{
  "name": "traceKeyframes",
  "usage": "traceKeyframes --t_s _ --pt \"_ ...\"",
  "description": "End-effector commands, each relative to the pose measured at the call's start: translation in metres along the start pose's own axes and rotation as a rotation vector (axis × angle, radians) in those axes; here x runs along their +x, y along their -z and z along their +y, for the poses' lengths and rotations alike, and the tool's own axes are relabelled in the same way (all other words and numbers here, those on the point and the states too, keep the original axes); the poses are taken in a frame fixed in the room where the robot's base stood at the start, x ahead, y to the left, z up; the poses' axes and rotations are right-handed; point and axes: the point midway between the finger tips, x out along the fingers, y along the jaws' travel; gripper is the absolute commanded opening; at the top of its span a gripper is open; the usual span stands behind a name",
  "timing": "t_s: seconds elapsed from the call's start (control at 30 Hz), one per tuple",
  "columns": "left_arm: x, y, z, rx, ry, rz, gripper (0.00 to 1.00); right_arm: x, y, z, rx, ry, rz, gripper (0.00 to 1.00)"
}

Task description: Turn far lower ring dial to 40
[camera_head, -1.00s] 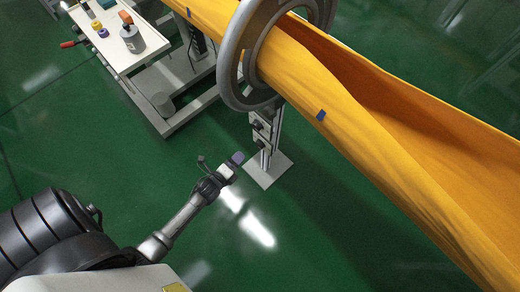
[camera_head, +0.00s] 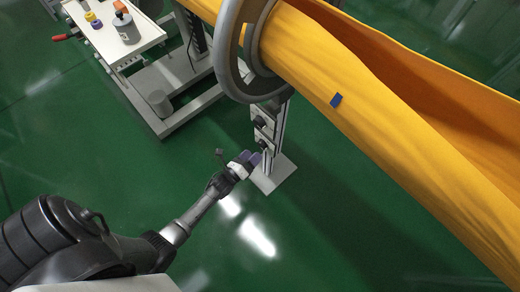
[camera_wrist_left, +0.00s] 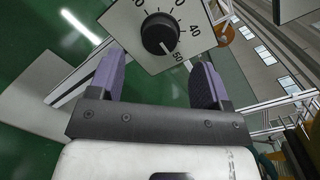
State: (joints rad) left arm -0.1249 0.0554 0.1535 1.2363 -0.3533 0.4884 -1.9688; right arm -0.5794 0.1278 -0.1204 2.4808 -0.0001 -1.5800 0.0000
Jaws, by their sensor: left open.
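A grey post under the large ring (camera_head: 238,60) carries two dials, an upper one (camera_head: 262,123) and a lower one (camera_head: 262,141), in the head view. My left gripper (camera_head: 254,158) is just left of the post and slightly below the lower dial. In the left wrist view a black knob (camera_wrist_left: 160,33) sits on a white plate (camera_wrist_left: 122,22) with numbers including 40 and 50. The knob's white mark points near 50. The purple fingers of my left gripper (camera_wrist_left: 158,62) are open and empty; the knob appears ahead, between their tips. My right gripper is out of view.
A yellow-orange felt tube (camera_head: 370,120) with a blue patch (camera_head: 336,99) runs through the ring to the right. A white-topped cart (camera_head: 120,50) with jars stands at the upper left. The post's base plate (camera_head: 272,178) rests on open green floor.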

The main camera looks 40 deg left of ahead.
Motion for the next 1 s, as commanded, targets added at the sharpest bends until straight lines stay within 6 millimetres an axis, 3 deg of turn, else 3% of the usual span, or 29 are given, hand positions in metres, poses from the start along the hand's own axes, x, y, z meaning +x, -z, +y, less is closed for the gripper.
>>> traceKeyframes --t_s 0.1,0.3,0.83,1.0 --pt "0.020 0.002 0.002 0.002 0.003 0.000 0.71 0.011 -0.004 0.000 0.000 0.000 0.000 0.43" --pt "0.042 0.001 0.001 0.000 0.001 -0.001 0.71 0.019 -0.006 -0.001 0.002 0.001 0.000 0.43" --pt "0.053 0.000 0.000 0.000 0.000 0.001 0.71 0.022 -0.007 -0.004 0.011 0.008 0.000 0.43" --pt "0.053 0.000 0.000 0.000 0.000 0.001 0.55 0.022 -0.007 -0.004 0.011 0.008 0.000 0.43"
